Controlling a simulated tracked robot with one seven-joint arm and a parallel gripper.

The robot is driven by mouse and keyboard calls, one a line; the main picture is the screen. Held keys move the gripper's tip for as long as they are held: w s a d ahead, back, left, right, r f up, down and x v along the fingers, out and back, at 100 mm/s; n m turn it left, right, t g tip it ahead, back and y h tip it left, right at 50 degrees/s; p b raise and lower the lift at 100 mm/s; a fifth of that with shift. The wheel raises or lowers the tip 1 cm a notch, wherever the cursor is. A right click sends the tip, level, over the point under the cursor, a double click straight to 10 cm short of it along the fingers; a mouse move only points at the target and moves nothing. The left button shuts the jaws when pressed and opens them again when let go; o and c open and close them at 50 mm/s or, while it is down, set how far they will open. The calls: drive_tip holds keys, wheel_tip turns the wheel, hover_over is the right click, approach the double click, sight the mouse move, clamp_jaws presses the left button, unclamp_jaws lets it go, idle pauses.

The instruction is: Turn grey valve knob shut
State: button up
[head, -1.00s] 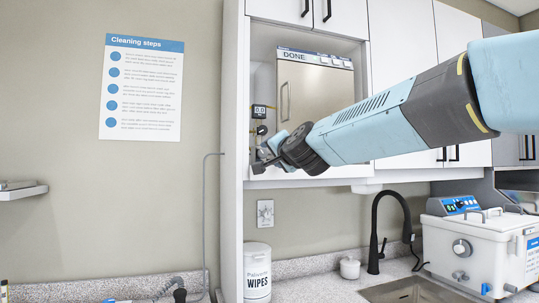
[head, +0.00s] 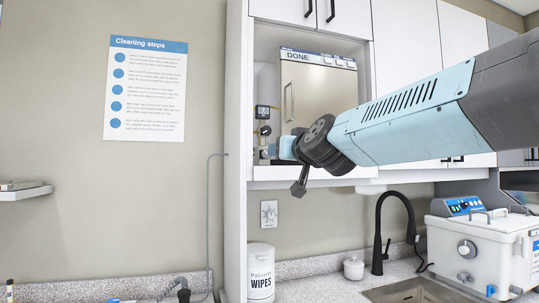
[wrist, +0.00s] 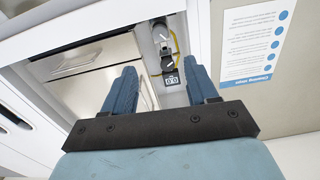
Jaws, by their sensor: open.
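A valve fitting stands beside the closed steel door of the autoclave bay, under a small digital display. In the head view a dark round knob (head: 265,130) shows just below the display; its grey colour and handle angle are too small to tell. In the wrist view, turned upside down, the fitting (wrist: 160,36) has dark and pale grey parts and shows beyond the fingertips. My gripper (wrist: 163,70) is open and empty, its two blue fingers apart and pointing toward the fitting without visible contact. In the head view my wrist hides part of the bay's lower edge.
The display (wrist: 172,79) reads about zero. The steel door (head: 303,95) stands under a DONE label. White cabinet walls frame the bay. Below are a wipes tub (head: 261,275), a black tap (head: 379,235) and a white bath unit (head: 470,245). A poster (head: 145,88) hangs left.

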sight(266, 154)
drive_tip(key=shift+n, duration=0.3)
drive_tip(key=x, duration=1.3)
drive_tip(key=shift+w+f, duration=0.1)
drive_tip(key=shift+w, duration=0.1)
drive_tip(key=shift+c, duration=0.5)
drive_tip(key=c, duration=0.9)
